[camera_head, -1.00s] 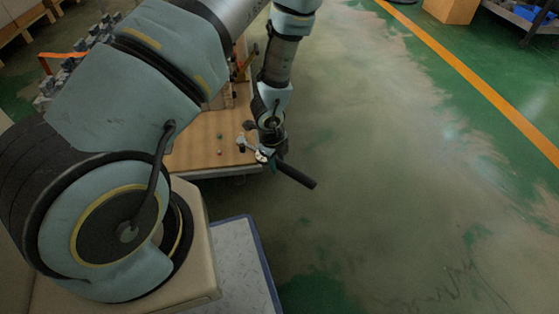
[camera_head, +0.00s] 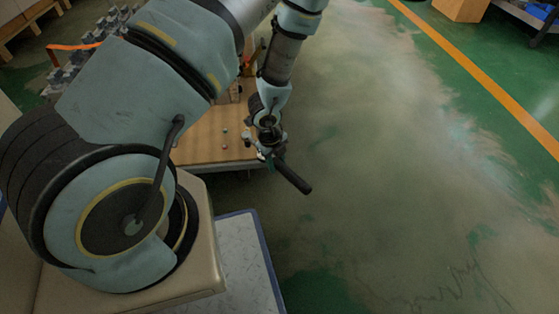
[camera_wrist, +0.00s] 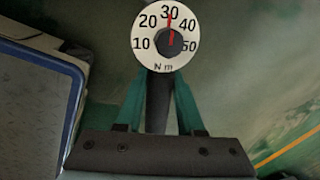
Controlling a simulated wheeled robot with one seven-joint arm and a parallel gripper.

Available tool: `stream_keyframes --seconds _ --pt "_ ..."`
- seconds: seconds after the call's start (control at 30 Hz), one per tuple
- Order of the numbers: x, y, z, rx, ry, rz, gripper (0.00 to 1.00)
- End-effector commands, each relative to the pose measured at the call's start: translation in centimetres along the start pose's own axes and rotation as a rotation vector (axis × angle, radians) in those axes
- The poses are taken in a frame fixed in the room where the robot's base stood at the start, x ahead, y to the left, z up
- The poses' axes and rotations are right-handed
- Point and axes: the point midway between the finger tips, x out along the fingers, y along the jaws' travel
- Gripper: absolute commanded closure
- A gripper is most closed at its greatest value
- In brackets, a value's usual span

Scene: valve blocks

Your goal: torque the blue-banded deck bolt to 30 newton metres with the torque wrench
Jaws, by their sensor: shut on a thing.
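My gripper (camera_head: 268,152) hangs at the right edge of the wooden deck (camera_head: 196,150) and is shut on the torque wrench. The wrench's black handle (camera_head: 294,179) sticks out past the deck edge, down to the right. In the wrist view my green fingers (camera_wrist: 160,88) close on the wrench's dark shaft, and its round white dial (camera_wrist: 166,42) shows a red needle close to 30 N m. Two small dots lie on the deck, one bluish (camera_head: 225,130) and one reddish (camera_head: 224,146). The blue-banded bolt cannot be made out surely, nor whether the wrench head sits on it.
Grey valve blocks (camera_head: 66,72) stand in a row at the upper left, by an orange strip. A pale blue-edged surface (camera_head: 236,262) lies in front, near my base. The floor to the right is open, with an orange line (camera_head: 470,70).

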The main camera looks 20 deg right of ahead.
Motion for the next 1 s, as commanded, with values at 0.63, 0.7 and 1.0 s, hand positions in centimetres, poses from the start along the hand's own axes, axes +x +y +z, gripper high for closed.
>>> stream_keyframes --seconds 0.63,0.7,1.0 --pt "-0.2 0.9 0.1 0.056 0.008 0.001 1.0" --pt "-0.2 1.2 0.1 0.075 0.012 0.0 1.0" --pt "-0.4 2.5 0.2 0.161 0.025 0.001 1.0"
